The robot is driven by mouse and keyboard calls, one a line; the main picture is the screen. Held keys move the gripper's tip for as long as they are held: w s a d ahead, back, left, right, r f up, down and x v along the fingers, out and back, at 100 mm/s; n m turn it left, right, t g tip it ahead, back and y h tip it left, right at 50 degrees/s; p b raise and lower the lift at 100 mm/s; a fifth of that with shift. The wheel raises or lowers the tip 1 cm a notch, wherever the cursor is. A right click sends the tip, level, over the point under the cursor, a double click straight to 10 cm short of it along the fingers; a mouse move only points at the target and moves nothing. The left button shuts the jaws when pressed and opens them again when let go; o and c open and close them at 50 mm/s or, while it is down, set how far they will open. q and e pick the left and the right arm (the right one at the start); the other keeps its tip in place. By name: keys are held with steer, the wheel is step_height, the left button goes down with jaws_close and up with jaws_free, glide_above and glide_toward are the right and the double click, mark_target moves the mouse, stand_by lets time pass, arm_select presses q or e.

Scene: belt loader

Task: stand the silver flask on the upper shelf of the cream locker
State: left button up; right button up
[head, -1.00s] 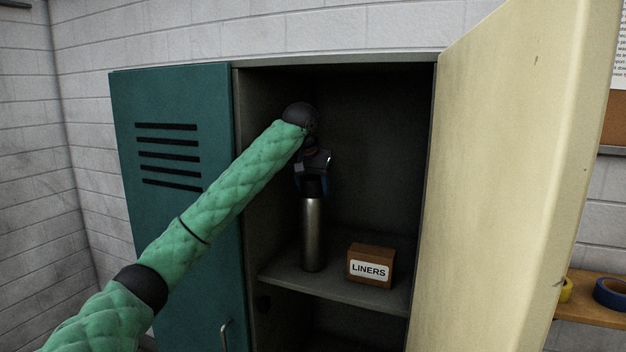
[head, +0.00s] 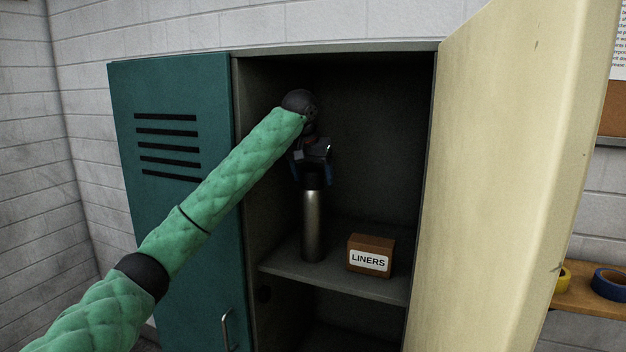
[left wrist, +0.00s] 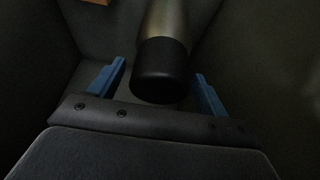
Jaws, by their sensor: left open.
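The silver flask (head: 312,226) with a black cap stands upright on the upper shelf (head: 334,280) of the cream locker, whose cream door (head: 520,180) is swung open. My left gripper (head: 314,176) is above the flask, its blue fingers on either side of the cap. In the left wrist view the flask's black cap (left wrist: 160,72) lies between the two blue fingers, with a gap on each side, so the open gripper (left wrist: 158,88) does not grip it. My right gripper is in neither view.
A brown box labelled LINERS (head: 370,256) stands on the shelf just right of the flask. A closed teal locker door (head: 175,220) is on the left. Rolls of tape (head: 609,284) lie on a wooden shelf at the far right.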

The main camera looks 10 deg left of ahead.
arm_select(q)
steer(key=b+v, duration=0.2)
steer(key=v, duration=0.2)
steer(key=shift+s+r, duration=0.15)
steer(key=shift+r, duration=0.2)
steer(key=shift+s+r, duration=0.15)
steer(key=shift+r, duration=0.15)
steer(key=shift+s+a+r+b, duration=0.1)
steer(key=shift+s+r+b, duration=0.05)
steer(key=shift+r+b, duration=0.25)
steer(key=shift+r, duration=0.15)
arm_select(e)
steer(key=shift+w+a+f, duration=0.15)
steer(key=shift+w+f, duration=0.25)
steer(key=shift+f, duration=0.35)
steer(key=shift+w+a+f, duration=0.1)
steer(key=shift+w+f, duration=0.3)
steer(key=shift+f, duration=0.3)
